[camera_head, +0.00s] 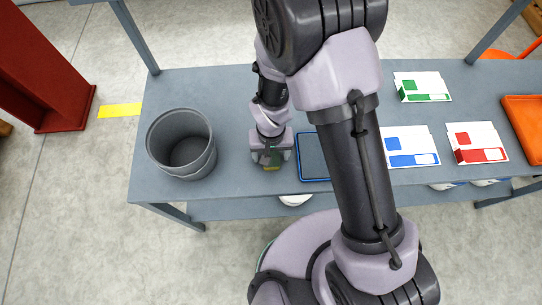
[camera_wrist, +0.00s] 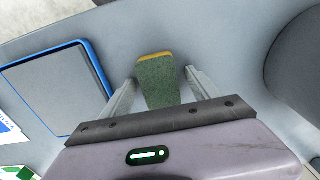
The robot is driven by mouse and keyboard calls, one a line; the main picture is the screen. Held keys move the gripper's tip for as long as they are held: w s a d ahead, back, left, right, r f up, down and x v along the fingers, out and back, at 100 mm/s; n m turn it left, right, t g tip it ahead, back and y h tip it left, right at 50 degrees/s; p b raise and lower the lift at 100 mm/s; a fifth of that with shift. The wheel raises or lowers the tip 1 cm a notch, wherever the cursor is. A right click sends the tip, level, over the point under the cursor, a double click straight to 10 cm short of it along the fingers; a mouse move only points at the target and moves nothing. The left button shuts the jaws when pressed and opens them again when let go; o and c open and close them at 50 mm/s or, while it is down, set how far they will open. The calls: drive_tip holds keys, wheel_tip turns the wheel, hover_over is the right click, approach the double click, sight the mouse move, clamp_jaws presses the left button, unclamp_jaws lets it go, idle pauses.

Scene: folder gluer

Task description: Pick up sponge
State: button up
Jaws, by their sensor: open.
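The sponge (camera_wrist: 160,82) is green with a yellow layer along its far edge. In the wrist view it lies between the two fingers of my gripper (camera_wrist: 160,80), with a visible gap to the fingers on both sides. My gripper is open. In the head view my gripper (camera_head: 271,160) points down at the table, between the grey bin and the blue-rimmed tray. Only a small part of the sponge (camera_head: 271,168) shows there, at the gripper's near side; the rest is hidden by the gripper.
A grey bin (camera_head: 160,142) stands left of my gripper. A blue-rimmed tray (camera_head: 312,157) lies close on its right, partly behind my arm. Printed cartons (camera_head: 411,147) and an orange tray (camera_head: 524,128) are farther right on the grey table (camera_head: 228,92).

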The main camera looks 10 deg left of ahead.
sight(270, 153)
drive_tip(key=shift+r, duration=0.1)
drive_tip(key=c, duration=1.5)
drive_tip(key=shift+r, duration=0.4)
clamp_jaws()
drive_tip(key=r, duration=0.1)
drive_tip(key=s+r+p, duration=0.1)
drive_tip(key=r, duration=0.1)
drive_tip(key=s+a+r+p, duration=0.1)
drive_tip(key=s, duration=1.4)
drive_tip(key=shift+a+r, duration=0.1)
